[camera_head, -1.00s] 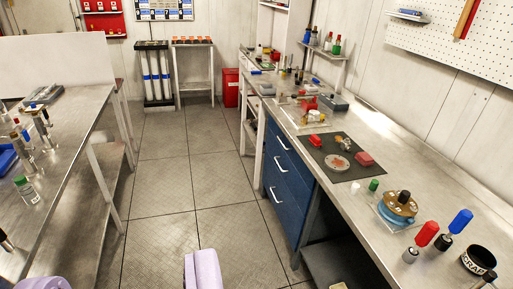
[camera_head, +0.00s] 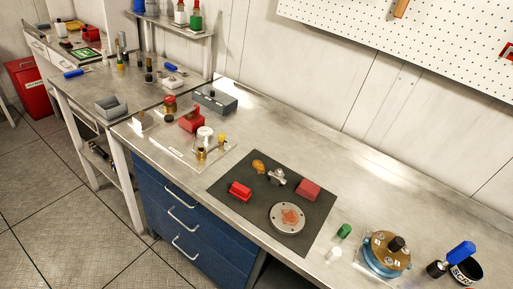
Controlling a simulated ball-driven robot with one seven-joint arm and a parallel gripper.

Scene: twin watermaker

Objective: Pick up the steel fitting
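A small steel-coloured fitting (camera_head: 277,177) lies on a dark mat (camera_head: 229,186) on the steel workbench. A small orange-brown piece (camera_head: 259,167) lies just left of and behind it. A red block (camera_head: 308,189) is to its right and a smaller red part (camera_head: 239,191) to its left. A round grey disc with a reddish patch (camera_head: 288,218) lies in front of it. Nothing covers the fitting from this view. My gripper is not in view.
The steel bench (camera_head: 330,138) has free room behind the mat. A brass-and-blue round device (camera_head: 386,254), a green cap (camera_head: 344,230) and a white cap (camera_head: 334,254) stand to the right. A clear plate with fittings (camera_head: 178,151) is left. Blue drawers (camera_head: 180,208) front the bench.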

